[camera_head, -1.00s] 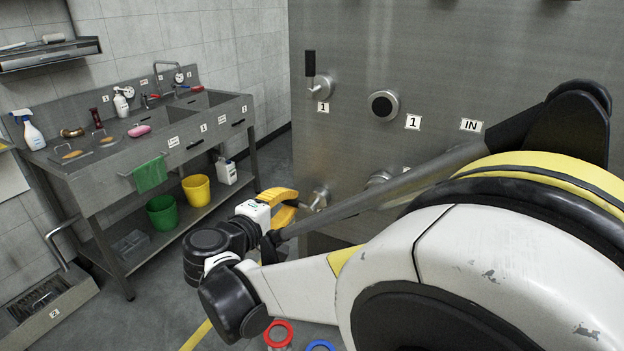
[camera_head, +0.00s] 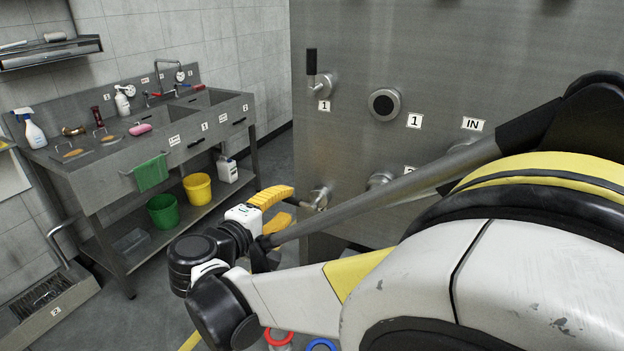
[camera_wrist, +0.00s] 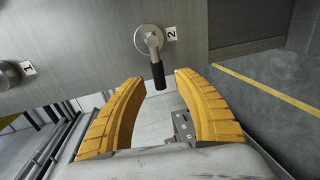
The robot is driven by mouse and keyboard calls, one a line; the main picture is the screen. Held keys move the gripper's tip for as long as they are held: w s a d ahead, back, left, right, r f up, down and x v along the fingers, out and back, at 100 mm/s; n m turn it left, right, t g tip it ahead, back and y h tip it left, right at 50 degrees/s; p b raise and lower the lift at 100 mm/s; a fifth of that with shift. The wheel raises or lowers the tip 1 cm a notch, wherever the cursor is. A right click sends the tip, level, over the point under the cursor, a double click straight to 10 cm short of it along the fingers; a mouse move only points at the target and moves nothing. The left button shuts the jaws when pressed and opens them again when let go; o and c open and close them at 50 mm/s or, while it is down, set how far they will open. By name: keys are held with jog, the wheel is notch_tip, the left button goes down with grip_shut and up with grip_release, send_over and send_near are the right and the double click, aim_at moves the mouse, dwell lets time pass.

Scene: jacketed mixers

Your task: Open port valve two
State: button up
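Port valve two (camera_wrist: 152,40) is a round metal fitting with a black-gripped lever, beside a label "2" (camera_wrist: 171,33) in the wrist view. Its black handle (camera_wrist: 158,76) points down the picture, toward the gap between my fingers. In the head view the valve (camera_head: 319,197) sits low on the steel panel, partly hidden by my arm. My gripper (camera_wrist: 158,88) has its two yellow fingers spread wide, with the handle's end near the line between the fingertips. I see no contact. In the head view my gripper (camera_head: 284,205) is just left of the valve.
Valve one (camera_head: 318,86) is higher on the panel (camera_head: 440,60), with a port labelled "1" (camera_head: 384,104) beside it. A sink bench (camera_head: 150,150) with green and yellow buckets stands at left. Red and blue rings show at the bottom. Floor between bench and panel is open.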

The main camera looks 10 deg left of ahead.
jog(key=v, duration=0.9)
